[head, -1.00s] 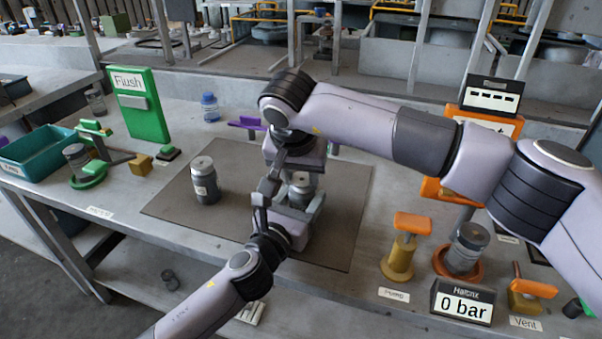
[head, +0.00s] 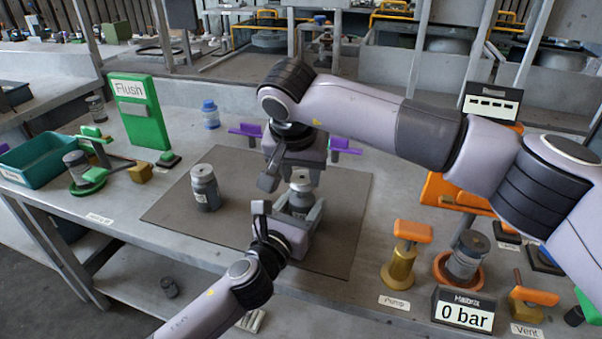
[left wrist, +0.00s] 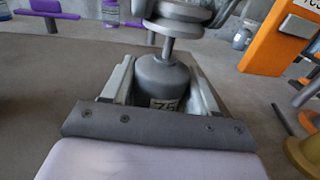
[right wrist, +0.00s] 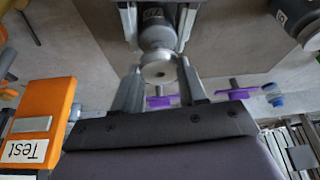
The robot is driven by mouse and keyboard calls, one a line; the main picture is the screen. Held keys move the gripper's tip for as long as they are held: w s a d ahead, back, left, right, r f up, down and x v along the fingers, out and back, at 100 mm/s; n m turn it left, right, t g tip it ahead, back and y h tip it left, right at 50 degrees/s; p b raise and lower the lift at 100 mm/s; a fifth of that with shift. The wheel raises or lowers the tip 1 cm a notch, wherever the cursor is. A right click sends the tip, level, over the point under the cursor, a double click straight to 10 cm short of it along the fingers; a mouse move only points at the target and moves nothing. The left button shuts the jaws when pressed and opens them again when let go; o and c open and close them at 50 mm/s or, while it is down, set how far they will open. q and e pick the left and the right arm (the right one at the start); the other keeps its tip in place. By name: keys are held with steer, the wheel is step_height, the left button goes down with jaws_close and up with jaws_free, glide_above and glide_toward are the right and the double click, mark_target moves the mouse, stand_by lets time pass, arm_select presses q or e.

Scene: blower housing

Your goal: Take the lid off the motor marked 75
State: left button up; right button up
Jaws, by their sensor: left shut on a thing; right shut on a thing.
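The motor marked 75 (left wrist: 165,80) is upright between the jaws of my left gripper (left wrist: 162,88), which is shut on its grey body. It stands over the dark mat in the head view (head: 298,205). My right gripper (right wrist: 158,75) is shut on the round metal lid (right wrist: 158,72) at the motor's top. In the left wrist view the lid (left wrist: 178,18) is above the body, with a thin stem between them. Whether the stem's lower end is still inside the body is hidden.
A second grey motor (head: 204,187) stands on the mat (head: 170,215), left of my grippers. The green Flush panel (head: 140,112) and teal bin (head: 38,158) are at left. An orange-ringed stand (head: 440,265) with another motor, the pump (head: 400,265) and the 0 bar display (head: 463,306) are at right.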

mark_target(301, 180)
arm_select(q)
steer(key=shift+f, duration=0.1)
arm_select(e)
steer(key=shift+r, duration=2)
arm_select(q)
steer(key=o, duration=1.6)
